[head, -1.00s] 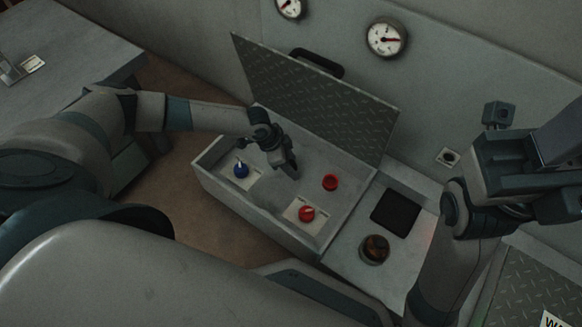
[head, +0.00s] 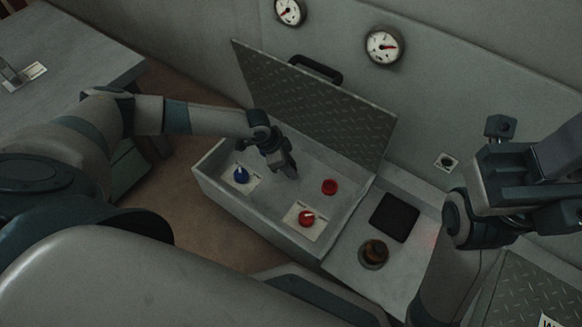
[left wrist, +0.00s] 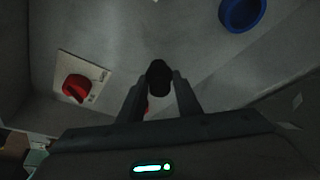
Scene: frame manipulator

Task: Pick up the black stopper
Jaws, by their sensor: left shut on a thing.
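The black stopper (left wrist: 159,78) is a dark rounded piece between the two fingers of my left gripper in the left wrist view. My left gripper (head: 289,172) is shut on it, pointing down inside the open grey box. In the head view the stopper is hidden or too dark to tell from the fingers. My right arm stands at the right of the head view. Its fingers cannot be made out.
The grey box (head: 250,214) has its lid (head: 325,105) raised behind. Inside are a blue knob (head: 241,175), a red knob (head: 306,217) and a red ring (head: 329,187). A blue ring (left wrist: 241,14) shows in the left wrist view. Right of the box are a black square (head: 394,217) and a brown round piece (head: 374,251).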

